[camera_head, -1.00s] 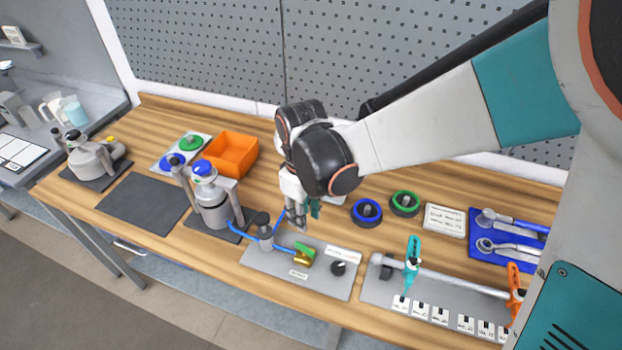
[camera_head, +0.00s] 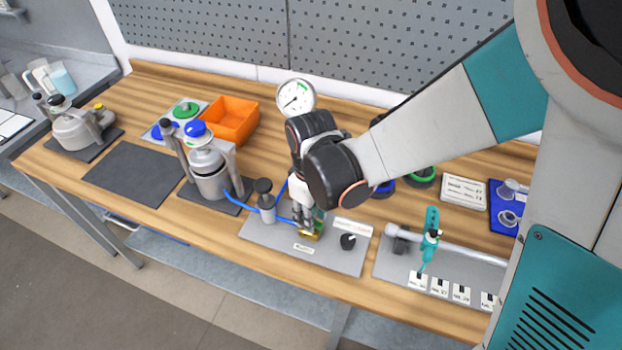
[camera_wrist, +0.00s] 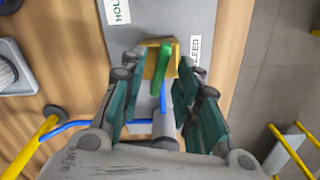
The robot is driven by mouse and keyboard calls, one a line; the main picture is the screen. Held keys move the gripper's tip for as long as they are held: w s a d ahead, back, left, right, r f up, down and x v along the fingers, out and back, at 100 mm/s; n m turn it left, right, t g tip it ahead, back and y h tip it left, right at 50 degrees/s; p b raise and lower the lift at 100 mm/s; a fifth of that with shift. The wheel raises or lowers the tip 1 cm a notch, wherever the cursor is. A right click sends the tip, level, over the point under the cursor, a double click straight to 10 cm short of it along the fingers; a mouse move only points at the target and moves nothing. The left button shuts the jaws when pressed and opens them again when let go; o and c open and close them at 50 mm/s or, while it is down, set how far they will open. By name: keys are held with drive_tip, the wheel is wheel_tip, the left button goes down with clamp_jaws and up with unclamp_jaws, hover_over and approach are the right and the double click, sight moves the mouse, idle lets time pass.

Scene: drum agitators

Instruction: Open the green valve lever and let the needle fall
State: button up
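The green valve lever (camera_wrist: 163,63) sits on a brass valve (camera_wrist: 149,72) mounted on a grey plate (camera_head: 345,262). In the wrist view the lever stands between my gripper's (camera_wrist: 163,92) two teal-padded fingers, which are apart. I cannot tell whether either finger touches it. In the head view my gripper (camera_head: 310,226) is down at the brass valve (camera_head: 313,236) and hides most of the lever. The round white gauge (camera_head: 296,97) stands behind my wrist; its dark needle slants across the dial, but the reading is too small to tell.
A HOLD label (camera_wrist: 117,10) and a BLEED label (camera_wrist: 194,50) lie near the valve. Blue hose links to a metal vessel (camera_head: 209,178). A teal-handled pipe valve (camera_head: 431,238) stands further right.

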drive_tip(key=shift+f, duration=0.25)
clamp_jaws()
drive_tip(key=shift+n+b, duration=0.4)
drive_tip(key=shift+n, duration=0.5)
unclamp_jaws()
